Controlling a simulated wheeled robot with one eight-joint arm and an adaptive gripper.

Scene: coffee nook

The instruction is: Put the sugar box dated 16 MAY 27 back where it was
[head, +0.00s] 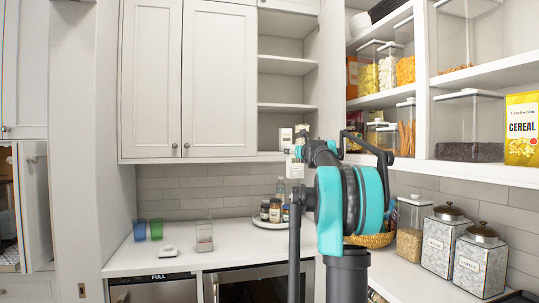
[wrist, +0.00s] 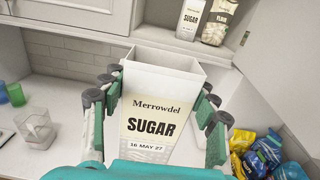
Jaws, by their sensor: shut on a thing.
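The sugar box (wrist: 150,118) is white with a cream label reading Merrowdel SUGAR and the date 16 MAY 27. In the wrist view my gripper (wrist: 158,90) is shut on it, with fingers on its left and right sides. The box is upright and held in the air above counter height. Another sugar box (wrist: 191,18) stands on the cabinet's lowest shelf; its date is too small to read. In the head view my arm hides much of the area around the held box.
A flour bag (wrist: 218,25) stands right of the shelved sugar box. Cabinet doors flank the shelf opening. Below are a clear container (wrist: 36,128), green and blue cups (head: 156,228) and a round tray of jars. Colourful bags (wrist: 262,152) lie at lower right. Upper shelves (head: 285,66) are empty.

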